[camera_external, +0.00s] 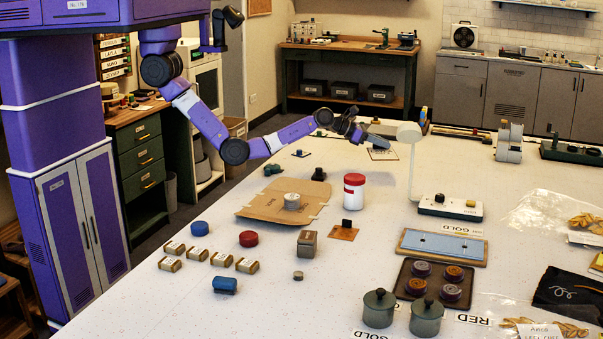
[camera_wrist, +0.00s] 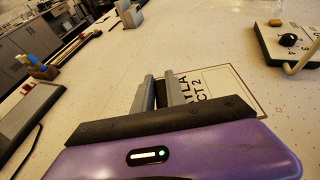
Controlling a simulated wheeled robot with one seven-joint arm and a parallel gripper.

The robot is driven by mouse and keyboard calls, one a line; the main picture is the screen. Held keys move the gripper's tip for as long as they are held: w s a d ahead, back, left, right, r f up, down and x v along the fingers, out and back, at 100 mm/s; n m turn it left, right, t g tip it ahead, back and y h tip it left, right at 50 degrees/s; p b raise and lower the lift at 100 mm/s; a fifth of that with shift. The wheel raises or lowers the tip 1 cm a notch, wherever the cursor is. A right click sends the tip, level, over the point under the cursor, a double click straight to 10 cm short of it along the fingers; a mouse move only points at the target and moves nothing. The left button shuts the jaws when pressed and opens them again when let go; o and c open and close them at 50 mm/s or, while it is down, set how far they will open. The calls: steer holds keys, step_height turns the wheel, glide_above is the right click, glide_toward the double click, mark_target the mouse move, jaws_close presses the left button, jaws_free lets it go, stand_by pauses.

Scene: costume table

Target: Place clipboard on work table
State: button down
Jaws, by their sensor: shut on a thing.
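A flat brown-edged board with a pale sheet reading "LAYLA ACT 2", which looks like the clipboard (camera_wrist: 226,84), lies just beyond and right of my fingers in the wrist view. In the external view the clipboard (camera_external: 383,154) is at the far part of the white work table (camera_external: 330,290), below my gripper (camera_external: 378,141). In the wrist view my gripper (camera_wrist: 163,90) is shut on a dark part between its fingers, at the clipboard's near side. The fingers and palm hide part of the board. I cannot tell whether it touches the table.
A white lamp (camera_external: 412,160) stands right of the gripper. A red-lidded jar (camera_external: 354,190) and a cardboard piece (camera_external: 262,204) are nearer. A pen holder (camera_wrist: 42,70) and dark tray (camera_wrist: 28,112) are left in the wrist view. Clear tabletop surrounds the board.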

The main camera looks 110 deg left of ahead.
mark_target(381, 172)
step_height(381, 172, down, 9)
steer(key=shift+r, duration=0.2)
steer(key=shift+f, duration=0.15)
stand_by(0.3)
steer(key=c, duration=1.4)
jaws_free()
steer(key=shift+o, duration=0.2)
steer(key=shift+r, duration=0.25)
steer(key=v, duration=1.2)
steer(key=shift+d, duration=0.1)
